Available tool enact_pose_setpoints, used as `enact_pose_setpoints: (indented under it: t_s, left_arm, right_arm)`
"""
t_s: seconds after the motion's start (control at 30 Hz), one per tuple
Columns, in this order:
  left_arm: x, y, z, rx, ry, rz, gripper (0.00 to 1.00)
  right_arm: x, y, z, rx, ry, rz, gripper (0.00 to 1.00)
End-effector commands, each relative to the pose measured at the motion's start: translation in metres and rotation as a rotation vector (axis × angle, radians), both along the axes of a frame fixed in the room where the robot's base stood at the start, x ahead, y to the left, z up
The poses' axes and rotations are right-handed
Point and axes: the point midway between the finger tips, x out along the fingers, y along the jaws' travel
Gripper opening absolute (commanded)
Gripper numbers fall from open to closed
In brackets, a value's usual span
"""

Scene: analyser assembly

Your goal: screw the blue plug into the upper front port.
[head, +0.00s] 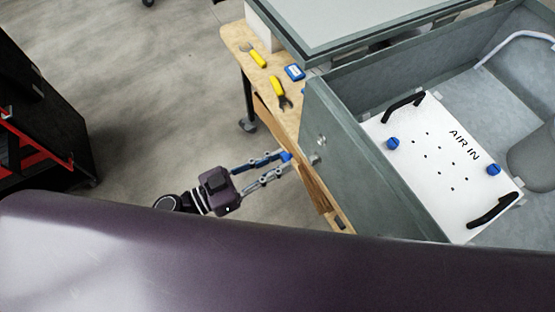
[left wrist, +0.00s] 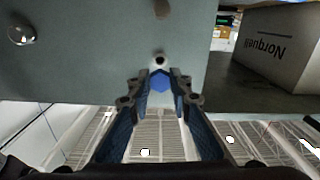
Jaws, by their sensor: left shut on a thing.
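My left gripper (head: 289,162) is shut on the blue plug (head: 286,156), just outside the grey front wall (head: 365,165) of the analyser box. In the left wrist view the blue plug (left wrist: 159,83) sits between the two fingertips (left wrist: 159,88). A small dark port hole (left wrist: 160,60) shows on the wall just beyond the plug, a little above it in the picture. A brownish round spot (left wrist: 161,9) lies farther up the same wall. I cannot tell whether the plug touches the wall. My right gripper is not in view.
A silver knob (left wrist: 21,33) sticks out of the wall. A white AIR IN panel (head: 440,150) with black handles and blue knobs lies inside the box. Yellow-handled tools (head: 277,86) and a small blue box (head: 294,72) lie on the wooden bench (head: 240,40).

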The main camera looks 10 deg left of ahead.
Motion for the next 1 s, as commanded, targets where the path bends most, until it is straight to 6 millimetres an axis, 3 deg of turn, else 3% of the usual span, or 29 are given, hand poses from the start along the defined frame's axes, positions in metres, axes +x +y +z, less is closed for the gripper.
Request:
enact_pose_setpoints:
  t_s: [0.17, 0.47, 0.77, 1.0]
  left_arm:
    - [0.011, -0.016, 0.001, -0.002, -0.003, -0.002, 0.09]
    - [0.029, -0.04, 0.001, -0.005, 0.002, -0.001, 0.09]
    - [0.029, -0.042, 0.002, -0.246, 0.333, -0.002, 0.09]
    - [0.031, -0.044, 0.002, -0.423, 0.576, -0.001, 0.09]
  right_arm:
    - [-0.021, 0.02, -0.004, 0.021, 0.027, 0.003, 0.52]
    - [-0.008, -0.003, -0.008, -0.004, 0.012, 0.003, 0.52]
    - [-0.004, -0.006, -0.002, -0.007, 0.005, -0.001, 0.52]
    - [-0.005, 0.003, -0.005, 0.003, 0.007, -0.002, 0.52]
